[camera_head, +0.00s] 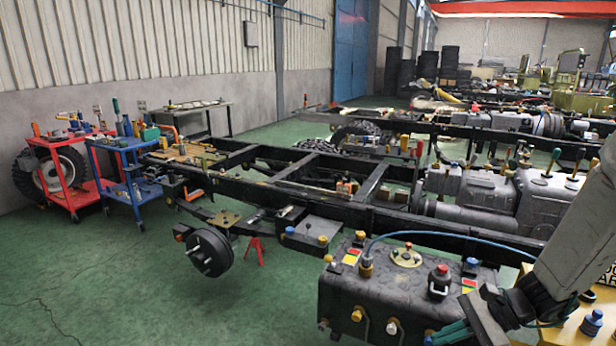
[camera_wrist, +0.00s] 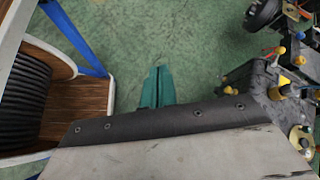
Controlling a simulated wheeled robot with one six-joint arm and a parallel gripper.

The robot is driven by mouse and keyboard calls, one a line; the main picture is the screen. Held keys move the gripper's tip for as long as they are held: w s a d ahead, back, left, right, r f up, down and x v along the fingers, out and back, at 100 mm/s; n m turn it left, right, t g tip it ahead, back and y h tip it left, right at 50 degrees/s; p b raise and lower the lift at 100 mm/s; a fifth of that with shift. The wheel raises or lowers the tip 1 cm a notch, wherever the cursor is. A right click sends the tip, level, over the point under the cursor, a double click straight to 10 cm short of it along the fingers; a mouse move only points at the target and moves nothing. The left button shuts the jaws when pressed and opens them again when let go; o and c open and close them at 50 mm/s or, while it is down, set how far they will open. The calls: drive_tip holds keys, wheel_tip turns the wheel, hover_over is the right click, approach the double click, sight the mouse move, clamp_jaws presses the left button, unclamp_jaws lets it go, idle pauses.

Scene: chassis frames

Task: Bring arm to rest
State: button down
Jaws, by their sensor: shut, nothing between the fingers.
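My gripper (camera_head: 452,334) shows at the lower right of the head view, its teal fingers beside the front of a dark tank (camera_head: 385,290) with coloured caps. I cannot tell whether they touch it. In the wrist view the teal fingers (camera_wrist: 157,88) lie side by side, closed, with nothing between them, over green floor. My grey arm comes in from the right edge of the head view.
A long black chassis frame (camera_head: 330,209) runs across the middle. A red cart (camera_head: 68,178) and a blue cart (camera_head: 122,178) stand at left. A cable reel (camera_wrist: 42,105) is left of the fingers in the wrist view. Green floor (camera_head: 130,290) is clear at lower left.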

drive_tip(key=s+a+r+n+h, duration=0.1)
drive_tip(key=s+r+n+h, duration=1)
drive_tip(key=s+r, duration=0.7)
drive_tip(key=shift+s+a+r+n, duration=0.2)
drive_tip(key=shift+a+r+n, duration=0.05)
drive_tip(key=shift+r+n, duration=1.55)
drive_tip(key=shift+f, duration=0.15)
